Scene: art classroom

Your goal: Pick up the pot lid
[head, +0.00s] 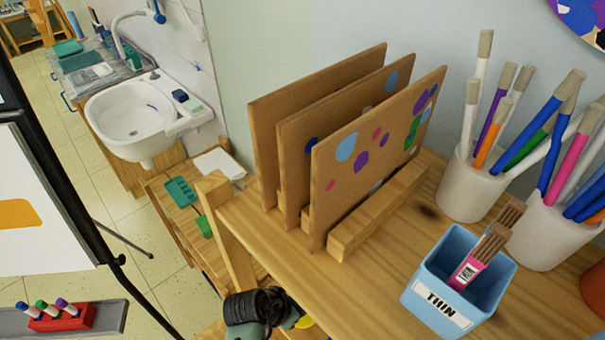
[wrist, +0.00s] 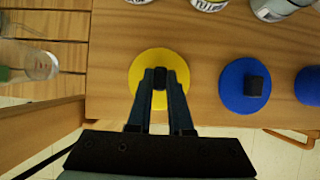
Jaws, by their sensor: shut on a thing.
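A round yellow pot lid (wrist: 160,56) is in the middle of the wrist view, over a wooden shelf board near its front edge. My gripper (wrist: 160,78) is shut on the lid's dark knob, with a finger on each side of it. I cannot tell whether the lid touches the board. In the head view my gripper (head: 268,308) is low in the picture, below the wooden shelf top, and only a sliver of the yellow lid (head: 304,322) shows beside it.
A blue lid (wrist: 232,88) with a dark knob lies to the right, with another blue round thing (wrist: 309,86) at the picture's edge. Jars (wrist: 210,4) stand behind. A clear container (wrist: 30,62) is at left. Above, the shelf top holds boards (head: 350,150) and a blue cup (head: 425,290).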

